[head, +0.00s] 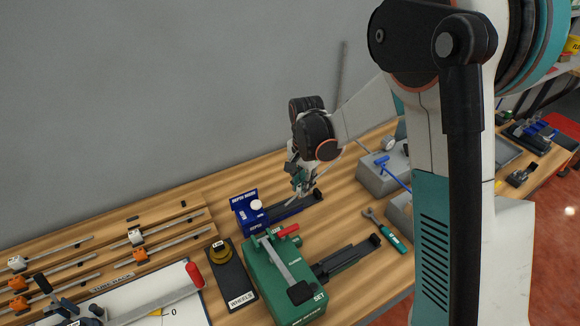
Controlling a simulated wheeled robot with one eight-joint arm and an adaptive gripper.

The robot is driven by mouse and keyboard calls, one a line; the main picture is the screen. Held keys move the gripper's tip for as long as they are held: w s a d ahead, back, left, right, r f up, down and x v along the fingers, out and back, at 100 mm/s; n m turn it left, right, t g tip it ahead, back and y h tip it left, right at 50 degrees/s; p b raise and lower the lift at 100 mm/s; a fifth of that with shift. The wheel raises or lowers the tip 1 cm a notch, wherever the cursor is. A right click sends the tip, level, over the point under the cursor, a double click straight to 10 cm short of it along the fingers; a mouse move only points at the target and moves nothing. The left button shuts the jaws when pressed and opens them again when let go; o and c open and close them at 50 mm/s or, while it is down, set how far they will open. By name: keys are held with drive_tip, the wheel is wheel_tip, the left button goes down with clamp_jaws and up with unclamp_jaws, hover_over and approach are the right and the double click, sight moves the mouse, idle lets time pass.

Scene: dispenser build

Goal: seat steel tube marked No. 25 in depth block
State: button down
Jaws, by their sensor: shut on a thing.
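The blue depth block (245,212) stands on the wooden bench, with lettering on its faces and a pale round knob on top. A dark rail (305,202) runs from it to the right. My gripper (301,187) is above this rail, right of the block, pointing down. It is shut on a thin, light piece (292,202) that appears to be the steel tube. The tube is small and mostly hidden by the fingers. Its No. 25 mark cannot be read, and I cannot tell whether it touches the block.
A green fixture (284,285) with a lever stands in front of the block. A black wheels holder (231,277) is to its left. Tube racks (90,262) fill the left. A green-handled tool (390,236) and grey boxes (380,176) are right. The wall is close behind.

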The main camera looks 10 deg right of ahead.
drive_tip(key=shift+w+a+f+m, duration=0.3)
drive_tip(key=shift+a+f+m, duration=0.55)
drive_tip(key=shift+a+m, duration=0.05)
drive_tip(key=shift+w+a+f+m, duration=0.3)
drive_tip(key=shift+a+f+m, duration=0.55)
drive_tip(key=shift+a+m, duration=0.05)
drive_tip(key=shift+p, duration=0.3)
drive_tip(key=shift+f, duration=0.1)
drive_tip(key=shift+f+b, duration=0.4)
drive_tip(key=shift+b, duration=0.1)
drive_tip(key=shift+f+b, duration=1.1)
drive_tip(key=shift+f, duration=0.05)
drive_tip(key=shift+a, duration=0.15)
idle(0.4)
drive_tip(key=shift+s+a, duration=0.2)
drive_tip(key=shift+a, duration=0.15)
drive_tip(key=shift+s+a, duration=0.25)
drive_tip(key=shift+a, duration=0.35)
